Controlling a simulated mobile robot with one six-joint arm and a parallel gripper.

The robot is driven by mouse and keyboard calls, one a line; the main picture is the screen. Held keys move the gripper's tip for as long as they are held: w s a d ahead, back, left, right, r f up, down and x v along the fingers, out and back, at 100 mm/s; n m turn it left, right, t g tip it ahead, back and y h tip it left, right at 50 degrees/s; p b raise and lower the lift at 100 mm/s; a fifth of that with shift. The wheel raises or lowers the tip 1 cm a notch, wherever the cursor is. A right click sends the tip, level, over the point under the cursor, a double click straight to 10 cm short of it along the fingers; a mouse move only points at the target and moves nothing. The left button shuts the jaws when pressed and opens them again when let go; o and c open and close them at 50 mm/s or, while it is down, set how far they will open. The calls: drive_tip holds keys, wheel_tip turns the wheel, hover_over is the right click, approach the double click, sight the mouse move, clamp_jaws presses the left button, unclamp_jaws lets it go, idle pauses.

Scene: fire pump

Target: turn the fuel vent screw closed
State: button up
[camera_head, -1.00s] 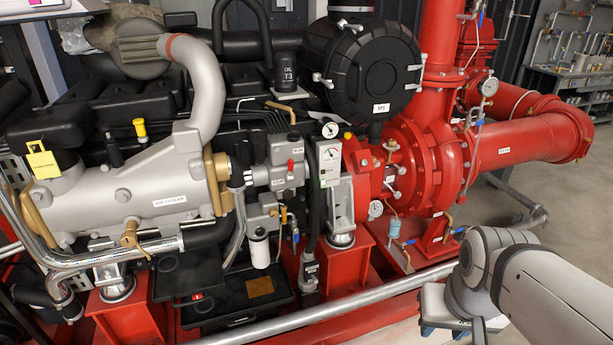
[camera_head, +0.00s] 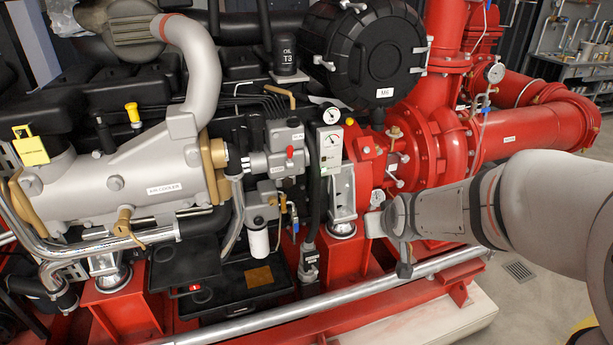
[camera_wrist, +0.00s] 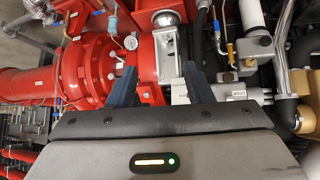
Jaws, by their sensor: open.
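I cannot tell for sure which part is the fuel vent screw. A small red knob (camera_head: 290,152) sits on the grey filter block (camera_head: 276,165) at mid-engine. The white canister (camera_wrist: 251,15) shows at upper right.
A silver rail (camera_head: 330,312) runs along the front below. The gauge panel (camera_head: 330,150) stands between the filter block and the red pump (camera_head: 425,140). Hoses and the grey air cooler (camera_head: 150,185) crowd the left. Open floor (camera_head: 540,240) lies at the right.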

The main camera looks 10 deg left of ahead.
drive_tip(key=w+a+f+n+t+y+b, duration=0.1)
drive_tip(key=w+a+f+t, duration=0.1)
drive_tip(key=w+a+f, duration=0.3)
drive_tip(key=w+a+f+n+t+y, duration=0.15)
drive_tip(key=w+a, duration=0.25)
drive_tip(key=a, duration=0.4)
drive_tip(key=n+t+y+b, duration=0.2)
drive_tip(key=n+t+y, duration=0.1)
drive_tip(key=t+y, duration=0.15)
approach(273, 203)
drive_tip(key=w, duration=0.1)
drive_tip(key=shift+g, duration=0.4)
drive_tip(key=x, duration=0.5)
drive_tip(key=p+x, duration=0.1)
drive_tip(key=x, duration=0.1)
drive_tip(key=shift+w+a+r, duration=0.2)
drive_tip(key=shift+r, duration=0.1)
drive_tip(key=shift+c, duration=0.5)
drive_tip(key=c, duration=0.9)
